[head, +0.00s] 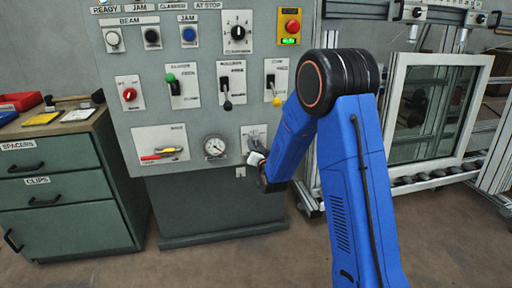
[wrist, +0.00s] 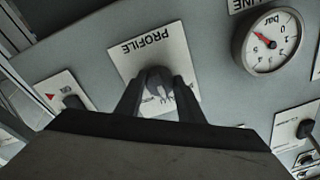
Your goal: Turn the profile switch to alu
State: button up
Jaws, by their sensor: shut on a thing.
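The profile switch (wrist: 157,82) is a dark knob on a white plate marked PROFILE (wrist: 147,46), which appears upside down in the wrist view. My gripper (wrist: 158,90) is shut on the knob, one finger on each side of it. The knob's pointer and the position marks, alu among them, are hidden or too small to read. In the head view the plate (head: 254,132) shows low on the grey control panel, right of the dial, and my gripper (head: 256,158) reaches it from the front. My blue arm covers part of that area.
A round pressure gauge (head: 215,146) sits left of the plate. Levers (head: 226,92) (head: 274,90) stick out above. A drawer cabinet (head: 60,170) stands at left, a framed window (head: 435,105) at right.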

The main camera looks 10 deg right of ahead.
jog(key=shift+m, duration=0.3)
dwell(0.4)
jog(key=o, duration=1.1)
jog(key=shift+c, duration=0.2)
jog(key=shift+s, duration=0.1)
